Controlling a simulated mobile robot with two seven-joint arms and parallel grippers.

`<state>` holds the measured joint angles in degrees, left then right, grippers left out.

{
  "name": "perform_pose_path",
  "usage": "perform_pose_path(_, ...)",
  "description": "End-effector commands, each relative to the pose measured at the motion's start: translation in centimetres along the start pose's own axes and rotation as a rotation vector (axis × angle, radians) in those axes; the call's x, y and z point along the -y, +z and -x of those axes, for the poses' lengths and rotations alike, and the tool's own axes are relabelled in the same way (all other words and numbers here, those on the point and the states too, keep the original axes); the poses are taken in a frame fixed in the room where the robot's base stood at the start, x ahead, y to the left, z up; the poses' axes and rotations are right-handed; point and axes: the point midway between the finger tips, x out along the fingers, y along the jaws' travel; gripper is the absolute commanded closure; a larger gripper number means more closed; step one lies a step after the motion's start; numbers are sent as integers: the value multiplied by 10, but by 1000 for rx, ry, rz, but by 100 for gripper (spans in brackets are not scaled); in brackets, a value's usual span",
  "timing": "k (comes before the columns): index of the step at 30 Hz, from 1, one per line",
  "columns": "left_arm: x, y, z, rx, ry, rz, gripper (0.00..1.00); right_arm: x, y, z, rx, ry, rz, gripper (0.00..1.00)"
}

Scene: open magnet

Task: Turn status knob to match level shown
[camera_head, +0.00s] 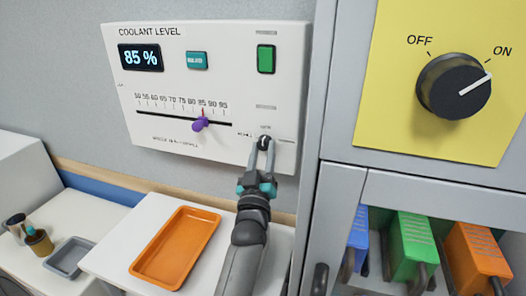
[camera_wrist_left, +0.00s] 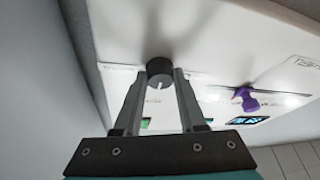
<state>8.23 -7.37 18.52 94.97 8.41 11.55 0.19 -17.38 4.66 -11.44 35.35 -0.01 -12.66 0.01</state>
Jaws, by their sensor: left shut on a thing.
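The white coolant level panel (camera_head: 220,122) on the wall has a display (camera_head: 139,57) reading 85 %. A purple slider pointer (camera_head: 201,124) stands near the 85 mark of its scale; it also shows in the left wrist view (camera_wrist_left: 243,96). The small black status knob (camera_wrist_left: 159,69) is at the panel's lower right. Its white mark points down in the left wrist view. My left gripper (camera_head: 264,147) is shut on this knob, one finger on each side. The fingers partly hide the knob and its labels in the head view. My right gripper is not in view.
A green switch (camera_head: 266,59) and a teal button (camera_head: 197,60) are on the panel. Right of it, a grey cabinet carries a large black ON/OFF knob (camera_head: 454,86) on a yellow plate. Below lie an orange tray (camera_head: 139,267) and a grey tray (camera_head: 70,275).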

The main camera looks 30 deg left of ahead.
Motion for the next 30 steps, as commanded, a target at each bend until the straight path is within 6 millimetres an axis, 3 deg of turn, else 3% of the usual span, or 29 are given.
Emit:
perform_pose_path(4,0,0,0,-1,0,0,100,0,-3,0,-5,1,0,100)
perform_pose_path(17,0,-1,0,-3,15,-36,100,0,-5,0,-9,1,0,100)
perform_pose_path(30,4,-2,-1,-16,140,-325,100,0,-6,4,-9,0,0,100)
